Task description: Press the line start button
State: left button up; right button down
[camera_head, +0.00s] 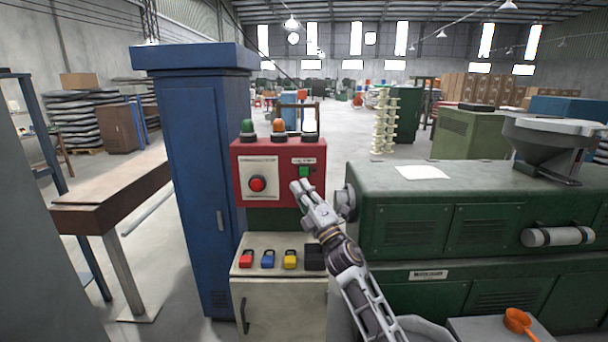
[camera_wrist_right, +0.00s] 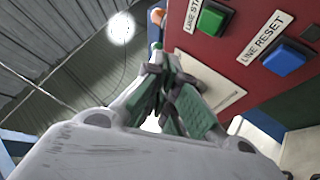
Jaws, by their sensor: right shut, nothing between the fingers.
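The red control panel (camera_head: 240,195) faces me in the head view, left of the green machine. The green line start button (camera_head: 304,172) is on its right half under a small white label. In the wrist view this green button (camera_wrist_right: 212,18) is at the top, with a partly cut-off label. A blue button (camera_wrist_right: 283,57) labelled LINE RESET is beside it. My right gripper (camera_head: 300,187) is shut and empty just below the green button in the head view. In the wrist view its fingertips (camera_wrist_right: 168,76) are left of the buttons; contact does not show. My left gripper is out of view.
A large red round button (camera_head: 257,184) is on the panel's left half. Signal lamps (camera_head: 279,127) stand on top. Coloured padlock-like items (camera_head: 267,259) lie on the cabinet below. A blue cabinet (camera_head: 200,180) stands left, and the green machine (camera_head: 480,215) right.

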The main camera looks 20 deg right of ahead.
jog(key=w+d+b, duration=0.1)
jog(key=w+b, duration=0.1)
jog(key=w, duration=0.4)
jog(key=shift+d, duration=0.4)
jog(key=shift+w+d+b, duration=0.25)
jog(key=shift+w+b, duration=0.25)
jog(key=shift+w, duration=0.4)
dwell(2.7)
jog(key=shift+s, duration=0.15)
jog(key=shift+s+a+p, duration=0.25)
jog(key=shift+s+p, duration=0.05)
jog(key=shift+s, duration=0.4)
jog(key=shift+s, duration=0.15)
jog(key=shift+s+a+p, duration=0.2)
jog(key=shift+s+p, duration=0.05)
jog(key=shift+s, duration=0.5)
jog(key=shift+s+a+p, duration=0.2)
jog(key=shift+s+a, duration=0.05)
jog(key=shift+s, duration=0.55)
jog(key=shift+s+a+p, duration=0.2)
jog(key=shift+s+p, duration=0.05)
jog(key=shift+s, duration=0.5)
